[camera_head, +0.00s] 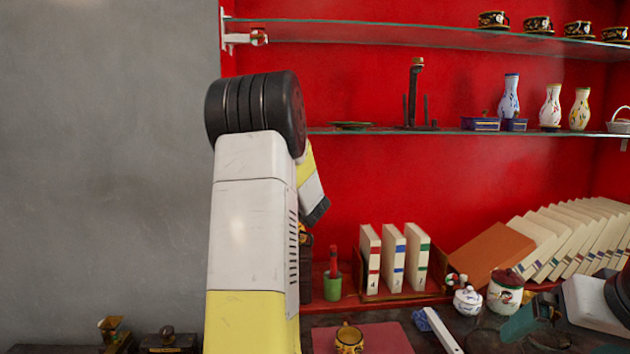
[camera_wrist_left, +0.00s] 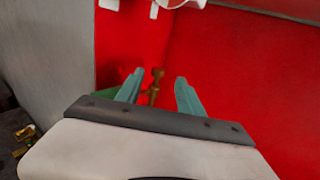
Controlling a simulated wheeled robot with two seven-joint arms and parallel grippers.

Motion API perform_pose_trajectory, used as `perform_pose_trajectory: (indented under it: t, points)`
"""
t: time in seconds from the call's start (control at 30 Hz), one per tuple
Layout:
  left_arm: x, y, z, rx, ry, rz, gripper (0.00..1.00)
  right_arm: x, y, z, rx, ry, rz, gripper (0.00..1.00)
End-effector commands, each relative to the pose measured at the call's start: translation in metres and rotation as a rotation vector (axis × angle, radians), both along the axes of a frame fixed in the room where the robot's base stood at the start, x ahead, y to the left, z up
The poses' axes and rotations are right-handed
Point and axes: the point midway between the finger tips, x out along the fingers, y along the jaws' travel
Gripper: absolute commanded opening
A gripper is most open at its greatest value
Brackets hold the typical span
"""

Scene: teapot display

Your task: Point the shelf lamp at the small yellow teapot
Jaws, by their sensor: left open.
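A small yellow teapot (camera_head: 348,338) with dark markings stands on the red mat (camera_head: 385,338) at the bottom of the head view. I cannot surely pick out the shelf lamp. A brass piece with a round knob (camera_wrist_left: 157,73) shows between the fingers of my left gripper (camera_wrist_left: 155,85) in the left wrist view. The fingers are open and apart from each other; I cannot tell its depth. In the head view my left arm hides its own gripper. My right gripper (camera_head: 518,318) is partly seen at the lower right, its jaws unclear.
A white bracket (camera_head: 243,38) holds the upper glass shelf (camera_head: 400,36). The lower glass shelf (camera_head: 380,131) carries vases and a dark stand (camera_head: 415,95). Books (camera_head: 393,258), a green cup (camera_head: 332,287) and a lidded jar (camera_head: 505,291) crowd the counter. Open space lies before the red wall.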

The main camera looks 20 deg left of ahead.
Motion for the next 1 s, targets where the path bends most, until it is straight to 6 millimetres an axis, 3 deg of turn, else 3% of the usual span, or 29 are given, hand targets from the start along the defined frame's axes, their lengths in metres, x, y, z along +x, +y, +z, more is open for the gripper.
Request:
perform_pose_trajectory:
  t: [0.4, 0.8, 1.0]
  points:
    - [0.030, 0.053, 0.000, -0.002, -0.002, 0.004, 0.45, 0.001, 0.000, 0.000, -0.003, 0.001, 0.001, 1.00]
    - [0.035, 0.061, 0.000, -0.004, -0.002, 0.002, 0.45, 0.001, -0.001, 0.001, -0.003, 0.000, 0.002, 1.00]
    - [0.035, 0.061, 0.000, -0.004, -0.002, 0.002, 0.05, 0.001, -0.001, 0.001, -0.003, 0.000, 0.002, 1.00]
